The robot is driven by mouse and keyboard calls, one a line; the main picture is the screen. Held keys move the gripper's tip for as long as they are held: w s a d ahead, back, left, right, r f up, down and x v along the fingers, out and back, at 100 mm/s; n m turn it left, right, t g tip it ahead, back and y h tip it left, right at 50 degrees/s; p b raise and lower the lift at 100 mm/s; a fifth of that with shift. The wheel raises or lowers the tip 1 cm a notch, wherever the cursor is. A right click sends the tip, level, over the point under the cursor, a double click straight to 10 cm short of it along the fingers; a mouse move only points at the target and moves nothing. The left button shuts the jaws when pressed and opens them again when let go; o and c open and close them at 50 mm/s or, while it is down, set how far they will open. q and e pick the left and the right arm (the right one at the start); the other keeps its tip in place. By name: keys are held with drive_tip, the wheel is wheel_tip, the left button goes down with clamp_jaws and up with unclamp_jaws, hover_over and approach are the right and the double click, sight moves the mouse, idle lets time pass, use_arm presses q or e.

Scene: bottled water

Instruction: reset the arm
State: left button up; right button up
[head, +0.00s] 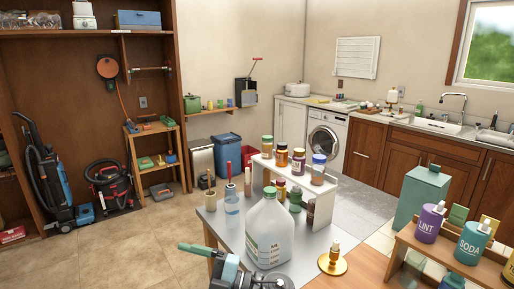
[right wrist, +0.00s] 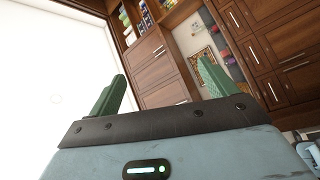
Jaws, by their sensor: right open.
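My right gripper (head: 188,247) shows at the bottom of the head view, left of centre, with its green fingers pointing left at the near edge of the grey table (head: 222,222). Its body lies just in front of the large clear jug (head: 269,232). In the right wrist view the two green fingers of the right gripper (right wrist: 158,90) stand wide apart with nothing between them. Beyond them are brown cabinets (right wrist: 165,65), seen tilted, and a bright white area. My left gripper is not in view.
A white riser (head: 300,167) with several small jars stands behind the jug. A gold holder (head: 332,262) stands to its right. A wooden rack (head: 440,245) with labelled bottles is at the right. Open floor (head: 125,250) lies to the left.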

drive_tip(key=s+d+f+m+t+h, duration=0.3)
drive_tip(key=d+f+m+t+h, duration=0.35)
drive_tip(key=d+f+m, duration=0.3)
drive_tip(key=s+d+f+m+t+h, duration=0.2)
drive_tip(key=d+f+m+t+h, duration=0.3)
drive_tip(key=d+f+m+t, duration=0.5)
drive_tip(key=s+d+f+m+g+h, duration=0.2)
drive_tip(key=s+d+f+g, duration=0.1)
drive_tip(key=s, duration=0.5)
drive_tip(key=s+d+f+m+g+h, duration=0.2)
drive_tip(key=s+d+f+m+g, duration=0.1)
drive_tip(key=s+d+f, duration=0.3)
drive_tip(key=s+d+f+m+g+h, duration=0.2)
drive_tip(key=s+d+f+g, duration=0.2)
drive_tip(key=s, duration=0.7)
drive_tip(key=d+f, duration=0.1)
drive_tip(key=d, duration=0.1)
drive_tip(key=shift+d+f, duration=0.15)
drive_tip(key=shift+d, duration=0.2)
